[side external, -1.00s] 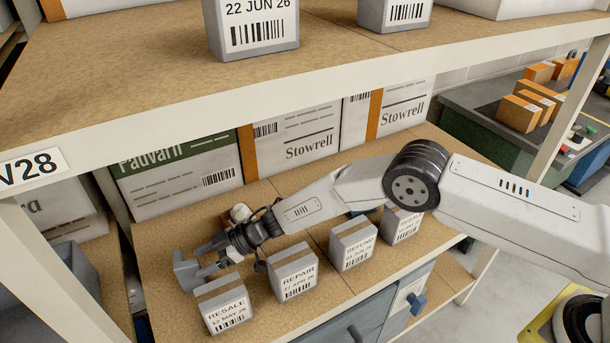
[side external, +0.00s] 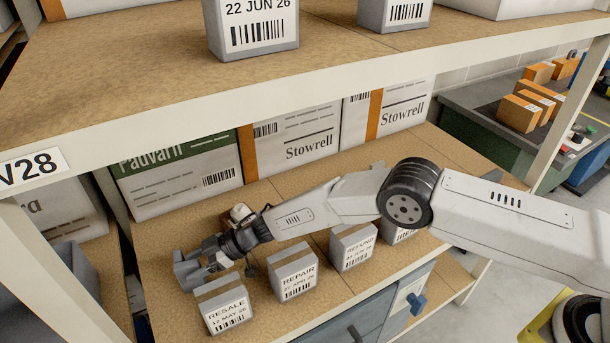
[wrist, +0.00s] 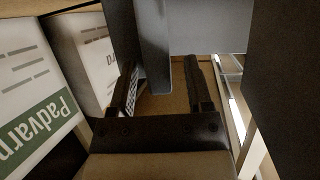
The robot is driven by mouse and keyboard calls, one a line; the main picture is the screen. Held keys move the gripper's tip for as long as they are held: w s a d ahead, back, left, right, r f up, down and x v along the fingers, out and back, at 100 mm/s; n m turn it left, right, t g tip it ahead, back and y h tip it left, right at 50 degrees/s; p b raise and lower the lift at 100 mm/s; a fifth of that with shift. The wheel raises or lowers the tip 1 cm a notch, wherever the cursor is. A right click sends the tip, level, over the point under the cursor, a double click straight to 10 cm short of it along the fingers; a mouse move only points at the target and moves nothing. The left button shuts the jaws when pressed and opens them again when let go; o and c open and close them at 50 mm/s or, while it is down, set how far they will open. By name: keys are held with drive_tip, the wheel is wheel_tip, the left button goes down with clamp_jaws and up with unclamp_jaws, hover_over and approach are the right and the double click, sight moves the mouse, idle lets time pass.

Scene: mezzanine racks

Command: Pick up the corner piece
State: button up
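The corner piece (side external: 184,274) is a small grey angled part on the lower shelf, at its left end. In the wrist view a grey upright wing of it (wrist: 155,45) reaches between my fingers, and a broader grey face spreads to the right behind it. My gripper (side external: 200,261) is low over the shelf beside the piece, pointing left. In the wrist view my gripper (wrist: 160,75) has its two dark fingers apart, one on each side of the wing. A gap shows at the right finger; contact at the left finger is unclear.
Small labelled boxes line the shelf's front: RESALE (side external: 225,306), REPAIR (side external: 294,272) and REFUND (side external: 353,246), with another partly hidden behind my arm. Large cartons (side external: 180,170) stand at the back. The upper shelf (side external: 300,85) overhangs the work.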

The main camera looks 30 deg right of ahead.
clamp_jaws()
drive_tip(key=shift+r, duration=0.1)
drive_tip(key=shift+r, duration=4.95)
